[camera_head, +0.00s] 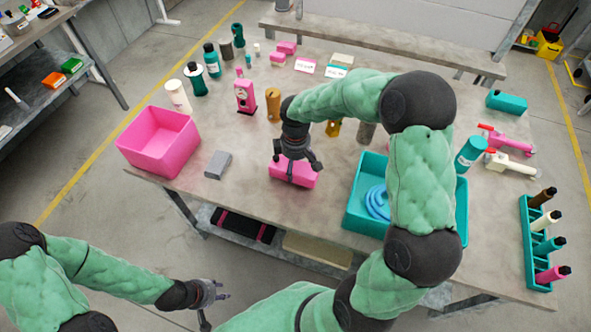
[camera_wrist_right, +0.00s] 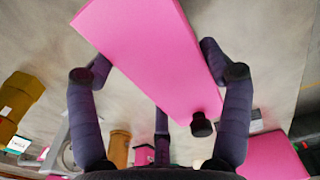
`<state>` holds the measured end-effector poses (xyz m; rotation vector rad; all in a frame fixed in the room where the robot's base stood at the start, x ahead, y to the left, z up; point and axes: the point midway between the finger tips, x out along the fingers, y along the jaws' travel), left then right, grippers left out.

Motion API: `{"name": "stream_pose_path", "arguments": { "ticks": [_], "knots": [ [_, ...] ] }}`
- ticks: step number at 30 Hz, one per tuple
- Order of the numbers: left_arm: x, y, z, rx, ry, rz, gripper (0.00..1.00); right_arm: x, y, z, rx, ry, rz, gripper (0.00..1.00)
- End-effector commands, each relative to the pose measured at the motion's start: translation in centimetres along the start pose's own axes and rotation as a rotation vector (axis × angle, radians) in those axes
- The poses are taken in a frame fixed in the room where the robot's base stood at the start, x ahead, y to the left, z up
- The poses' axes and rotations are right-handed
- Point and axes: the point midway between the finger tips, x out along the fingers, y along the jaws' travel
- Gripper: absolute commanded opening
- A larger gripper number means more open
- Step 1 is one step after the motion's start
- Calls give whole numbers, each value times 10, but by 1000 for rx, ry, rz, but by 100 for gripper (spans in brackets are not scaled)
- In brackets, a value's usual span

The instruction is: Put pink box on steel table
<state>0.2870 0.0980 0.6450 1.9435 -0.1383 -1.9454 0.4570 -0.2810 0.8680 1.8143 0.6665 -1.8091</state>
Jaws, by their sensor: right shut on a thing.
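The pink box (camera_head: 296,175) is between the fingers of my right gripper (camera_head: 293,166), near the front edge of the steel table (camera_head: 240,205). In the right wrist view the pink box (camera_wrist_right: 150,50) lies slanted between the fingers (camera_wrist_right: 158,68), which are shut on it from both sides. A dark round knob-like part shows at its lower end. I cannot tell whether the box touches the tabletop. My left gripper (camera_head: 214,296) is low in front of the table, empty, with its fingers apart.
A large pink bin (camera_head: 160,141) and a grey block (camera_head: 218,164) are to the left. A teal bin (camera_head: 362,205) with a blue coil is to the right, partly hidden by my right arm. Several bottles stand behind; a teal bottle rack (camera_head: 530,245) is at the right.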

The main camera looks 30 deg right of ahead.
Motion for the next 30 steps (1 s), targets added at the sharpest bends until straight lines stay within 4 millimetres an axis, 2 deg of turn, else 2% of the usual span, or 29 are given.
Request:
{"name": "stream_pose_path", "arguments": {
  "ticks": [1, 4, 16, 17, 18, 19, 30],
  "knots": [
    [5, -2, 0, 0, 0, 0, 36, 12, -1, 1, -1, -2, -3, 41],
    [8, -3, 0, 0, 0, 0, 36, 22, -1, 1, -1, -2, -2, 41],
    [9, -3, 0, 0, 0, 0, 36, 25, -1, 0, -1, 0, -1, 41],
    [8, -3, 0, 0, 0, 0, 36, 25, -2, 0, -1, -1, -2, 85],
    [8, -3, 0, 0, 0, 0, 36, 25, -2, 0, -1, -1, -2, 96],
    [8, -3, 0, 0, 0, 0, 36, 25, -2, 0, -1, -1, -2, 100],
    [8, -3, 0, 0, 0, 0, 36, 24, -2, 0, -1, -1, -2, 100]
  ]
}}
